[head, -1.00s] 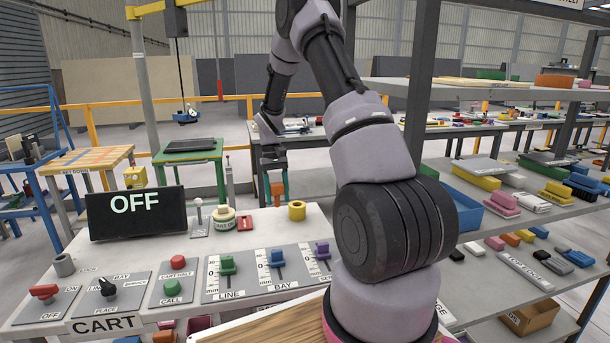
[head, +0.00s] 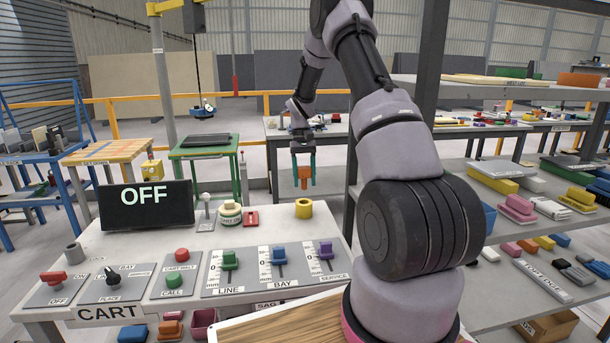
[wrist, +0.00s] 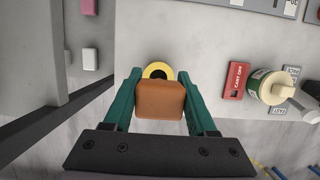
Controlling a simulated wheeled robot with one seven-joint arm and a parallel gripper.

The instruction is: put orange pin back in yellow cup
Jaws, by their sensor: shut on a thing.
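The orange pin (head: 304,174) is held between the teal fingers of my gripper (head: 303,180), in the air above the back edge of the panel table. In the wrist view the pin (wrist: 160,99) shows as an orange block between the two fingers. The yellow cup (head: 304,208) stands upright on the table, a little below the pin in the head view. In the wrist view the cup (wrist: 158,70) is partly hidden behind the pin, with its dark opening partly showing. The pin is apart from the cup in the head view.
A red block (head: 251,218) and a cream-and-green round container (head: 230,212) stand left of the cup. The black OFF display (head: 147,207) is further left. Levers and buttons line the front panel. A shelf rack (head: 520,200) with blocks stands at the right.

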